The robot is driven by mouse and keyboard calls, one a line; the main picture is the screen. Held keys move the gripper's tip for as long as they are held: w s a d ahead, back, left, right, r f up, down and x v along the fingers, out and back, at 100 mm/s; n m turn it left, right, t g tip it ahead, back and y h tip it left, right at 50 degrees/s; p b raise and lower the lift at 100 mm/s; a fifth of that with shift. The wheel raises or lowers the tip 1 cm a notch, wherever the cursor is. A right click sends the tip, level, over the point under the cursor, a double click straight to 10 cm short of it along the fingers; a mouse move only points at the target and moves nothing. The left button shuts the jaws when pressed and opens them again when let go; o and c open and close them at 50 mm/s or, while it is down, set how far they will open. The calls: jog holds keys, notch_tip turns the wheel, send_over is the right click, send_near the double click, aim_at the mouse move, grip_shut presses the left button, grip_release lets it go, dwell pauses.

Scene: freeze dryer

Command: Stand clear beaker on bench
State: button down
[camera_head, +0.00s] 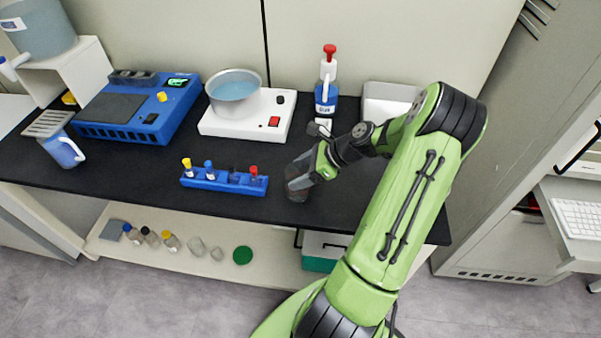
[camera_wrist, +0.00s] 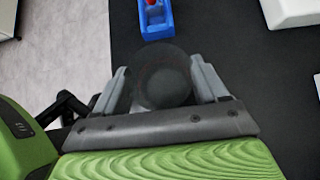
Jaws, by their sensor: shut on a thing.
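The clear beaker (camera_head: 297,180) is near the front edge of the black bench (camera_head: 130,165), looking dark and see-through against it. It looks roughly upright, and I cannot tell whether its base touches the bench. My gripper (camera_head: 310,168) reaches it from the right and is shut on it. In the wrist view the beaker (camera_wrist: 163,72) is a dark round shape between the two grey fingers of my gripper (camera_wrist: 160,85). The lower part of its outline there is hidden by the gripper body.
A blue rack (camera_head: 222,183) with several capped vials stands left of the beaker. Behind are a white hotplate (camera_head: 215,125) with a metal pan (camera_head: 234,88), a blue device (camera_head: 140,108) and a red-topped bottle (camera_head: 327,85). Several small items lie on the lower shelf (camera_head: 120,240).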

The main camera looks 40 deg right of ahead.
jog(key=shift+c, duration=0.2)
grip_release()
